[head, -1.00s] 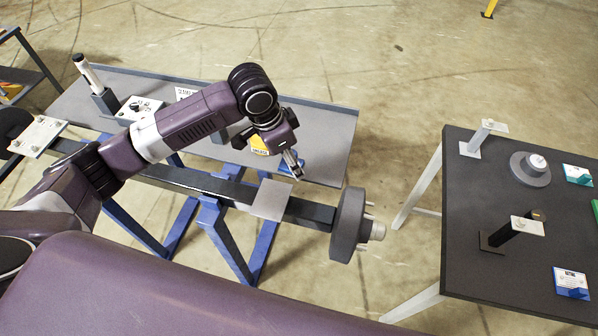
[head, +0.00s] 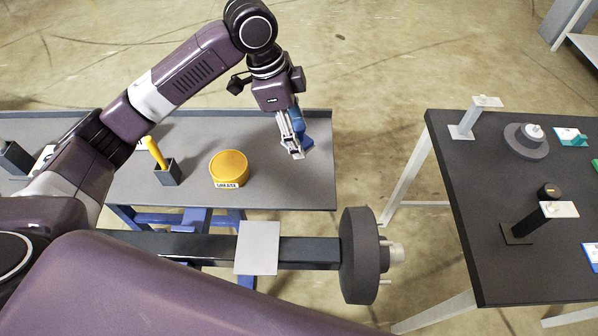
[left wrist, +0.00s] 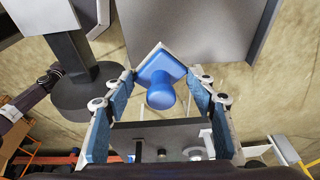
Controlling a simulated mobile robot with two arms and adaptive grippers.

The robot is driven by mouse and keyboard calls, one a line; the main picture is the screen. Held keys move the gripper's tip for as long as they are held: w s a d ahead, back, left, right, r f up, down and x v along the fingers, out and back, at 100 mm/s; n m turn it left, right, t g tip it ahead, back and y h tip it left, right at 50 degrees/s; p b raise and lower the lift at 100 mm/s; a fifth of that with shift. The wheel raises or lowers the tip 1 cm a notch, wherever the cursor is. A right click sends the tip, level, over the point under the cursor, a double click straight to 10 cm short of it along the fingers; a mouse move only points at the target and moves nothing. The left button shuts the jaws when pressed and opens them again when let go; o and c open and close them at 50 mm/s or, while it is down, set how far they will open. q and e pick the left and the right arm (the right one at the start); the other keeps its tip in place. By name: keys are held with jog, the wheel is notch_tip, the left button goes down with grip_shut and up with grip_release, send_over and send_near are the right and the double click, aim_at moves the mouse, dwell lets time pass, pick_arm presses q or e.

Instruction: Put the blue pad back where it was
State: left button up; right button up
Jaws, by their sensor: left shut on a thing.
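The blue pad (left wrist: 161,67), a flat square plate with a rounded blue knob, shows between the fingertips in the left wrist view. My left gripper (head: 296,150) is shut on it. In the head view the gripper points down near the right end of the grey bench (head: 315,185), and blue shows beside its fingers. I cannot tell its exact height over the bench. The fingers hide part of the pad. My right gripper is not in view.
A yellow grease tin (head: 229,168) and a holder (head: 168,173) with a yellow stick stand on the bench. A dark beam with a wheel hub (head: 361,256) and a light plate (head: 257,248) lies in front. A black table (head: 470,190) with several parts stands right, across a floor gap.

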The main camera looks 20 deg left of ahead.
pick_arm(q)
notch_tip(320, 180, down, 10)
jog(key=shift+r+p, duration=0.15)
jog(key=shift+p, duration=0.5)
jog(key=shift+f, duration=0.7)
notch_tip(320, 180, down, 3)
jog(key=shift+f+p, duration=0.2)
jog(key=shift+p, duration=0.2)
jog(key=shift+f, duration=0.15)
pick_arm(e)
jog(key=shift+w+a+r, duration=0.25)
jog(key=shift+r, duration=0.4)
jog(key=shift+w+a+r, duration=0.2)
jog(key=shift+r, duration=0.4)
pick_arm(q)
jog(key=shift+f, duration=0.15)
jog(key=o, duration=1.1)
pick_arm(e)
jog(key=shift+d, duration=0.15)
